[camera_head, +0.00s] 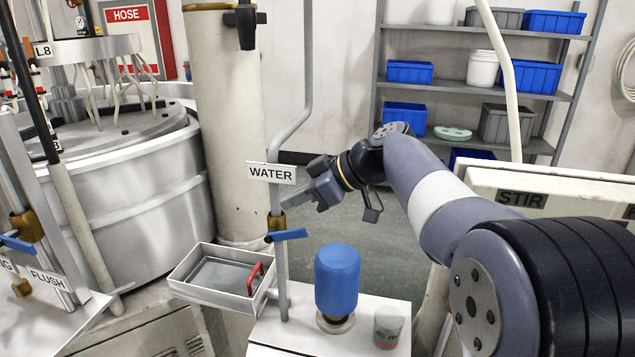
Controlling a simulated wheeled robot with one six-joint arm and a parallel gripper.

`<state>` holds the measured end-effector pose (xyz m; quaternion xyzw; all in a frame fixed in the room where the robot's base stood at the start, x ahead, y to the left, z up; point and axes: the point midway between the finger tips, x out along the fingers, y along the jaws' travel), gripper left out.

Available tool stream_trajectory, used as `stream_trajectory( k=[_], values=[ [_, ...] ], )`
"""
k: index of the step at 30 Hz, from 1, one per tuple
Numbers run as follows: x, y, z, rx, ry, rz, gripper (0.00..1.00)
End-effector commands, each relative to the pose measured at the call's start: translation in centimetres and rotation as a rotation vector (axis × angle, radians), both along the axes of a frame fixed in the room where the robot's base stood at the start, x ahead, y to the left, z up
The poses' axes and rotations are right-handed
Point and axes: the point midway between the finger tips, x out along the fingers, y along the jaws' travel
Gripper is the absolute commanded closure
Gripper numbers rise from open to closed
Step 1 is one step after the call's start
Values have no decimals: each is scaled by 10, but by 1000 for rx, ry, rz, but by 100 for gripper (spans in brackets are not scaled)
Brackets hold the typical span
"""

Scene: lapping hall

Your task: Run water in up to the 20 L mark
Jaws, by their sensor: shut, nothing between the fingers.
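A white sign reading WATER (271,173) hangs on a grey vertical pipe. Below it is a brass valve (277,222) with a blue lever (288,235), which lies roughly level across the pipe and points right. My gripper (287,202) is shut and empty, just right of the pipe, between the sign and the lever. It appears above the lever; whether it touches the pipe is unclear. No 20 L mark is readable in this view, and no water flow shows.
A FLUSH valve with a blue lever (17,244) is at left. A large steel vessel (130,190) stands behind. A STIR panel (522,199) is at right.

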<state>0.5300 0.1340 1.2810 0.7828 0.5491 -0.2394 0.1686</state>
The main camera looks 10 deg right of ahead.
Motion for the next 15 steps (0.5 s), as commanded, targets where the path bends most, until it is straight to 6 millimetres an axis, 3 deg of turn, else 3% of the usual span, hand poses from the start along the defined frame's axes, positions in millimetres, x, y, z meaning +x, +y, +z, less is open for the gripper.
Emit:
stream_trajectory(
  k=[2,9,15],
  values=[
    [4,14,-8,0,6,2,100],
    [0,-1,-37,0,4,-3,100],
    [-1,-3,-45,1,2,-1,100]
  ],
)
